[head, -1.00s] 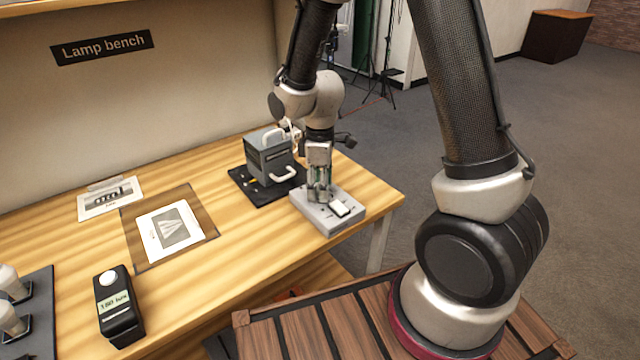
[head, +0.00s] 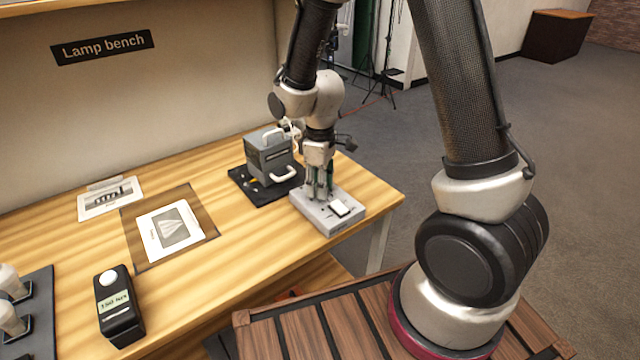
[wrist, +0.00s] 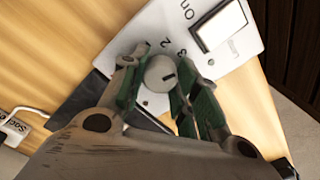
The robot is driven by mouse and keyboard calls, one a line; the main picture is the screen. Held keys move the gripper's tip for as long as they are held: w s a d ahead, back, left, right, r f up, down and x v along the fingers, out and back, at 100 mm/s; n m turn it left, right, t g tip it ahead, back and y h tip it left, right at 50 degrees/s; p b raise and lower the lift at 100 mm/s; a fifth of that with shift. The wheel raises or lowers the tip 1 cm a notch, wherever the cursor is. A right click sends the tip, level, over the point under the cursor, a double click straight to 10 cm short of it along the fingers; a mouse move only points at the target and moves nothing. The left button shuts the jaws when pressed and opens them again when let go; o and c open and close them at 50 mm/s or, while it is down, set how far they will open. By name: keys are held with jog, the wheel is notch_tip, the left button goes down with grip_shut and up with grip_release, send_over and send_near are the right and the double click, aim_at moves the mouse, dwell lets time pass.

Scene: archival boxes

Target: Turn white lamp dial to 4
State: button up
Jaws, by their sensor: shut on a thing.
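The white lamp control box (head: 343,224) stands on the bench's right end. In the wrist view its pale panel (wrist: 209,69) shows a round grey dial (wrist: 160,73) with a dark pointer mark. Printed 2 and 3 show beside the dial; a 4 is not visible. My gripper (wrist: 155,80) points down over the box, with its green-lined fingers on both sides of the dial, shut on it. In the head view my gripper (head: 320,196) hides the dial. A white rocker switch (wrist: 219,24) marked "On" sits beside it.
A grey lamp unit (head: 268,157) with white handles stands on a black mat behind the box. A black meter (head: 120,318) and printed cards (head: 170,232) lie to the left. The bench edge is close to the box's right.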

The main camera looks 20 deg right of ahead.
jog(key=m, duration=0.5)
jog(key=shift+m, duration=0.3)
dwell(0.4)
jog(key=o, duration=1)
jog(key=shift+o, duration=0.2)
notch_tip(320, 180, up, 12)
